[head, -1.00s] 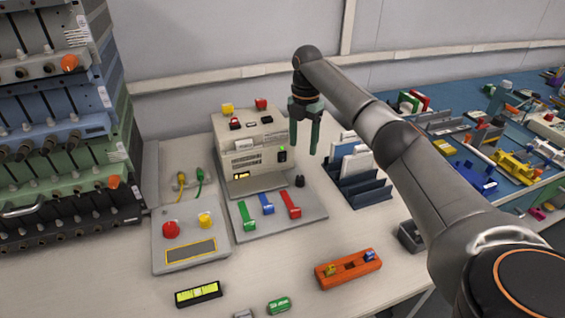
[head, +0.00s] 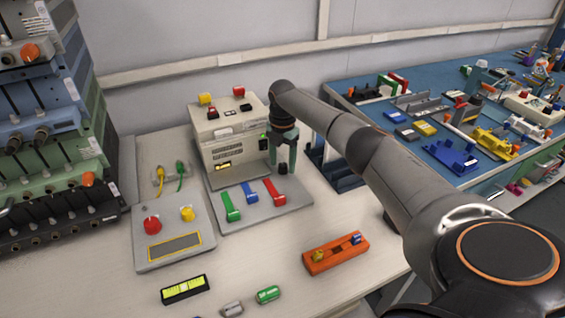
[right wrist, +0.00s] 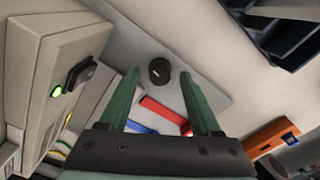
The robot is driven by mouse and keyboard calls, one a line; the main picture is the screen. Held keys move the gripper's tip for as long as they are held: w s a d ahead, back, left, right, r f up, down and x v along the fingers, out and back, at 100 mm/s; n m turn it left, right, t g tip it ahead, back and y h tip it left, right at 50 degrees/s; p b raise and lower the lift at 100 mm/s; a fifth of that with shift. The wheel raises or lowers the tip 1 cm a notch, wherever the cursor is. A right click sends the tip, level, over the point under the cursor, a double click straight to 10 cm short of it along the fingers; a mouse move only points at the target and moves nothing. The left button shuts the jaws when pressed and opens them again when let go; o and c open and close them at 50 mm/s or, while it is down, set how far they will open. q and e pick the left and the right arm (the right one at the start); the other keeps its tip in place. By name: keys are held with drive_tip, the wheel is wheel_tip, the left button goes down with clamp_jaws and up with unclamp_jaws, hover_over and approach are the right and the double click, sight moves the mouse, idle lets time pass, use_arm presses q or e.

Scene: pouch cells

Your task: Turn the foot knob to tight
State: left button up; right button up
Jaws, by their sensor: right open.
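The foot knob is a small black round knob (head: 283,169) on the right part of the grey base plate (head: 245,212) of the beige tester. In the right wrist view the knob (right wrist: 159,72) has a pale mark on its top, and I cannot read a tight marking. My right gripper (head: 284,158) points down just above the knob, its green fingers apart. In the right wrist view the knob shows between the open fingertips (right wrist: 160,80); I cannot tell whether they touch it. My left gripper is not in view.
A dark slotted rack (head: 340,180) stands to the right. An orange holder (head: 334,256) lies in front.

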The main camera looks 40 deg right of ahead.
drive_tip(key=shift+f, duration=0.1)
clamp_jaws()
idle(0.5)
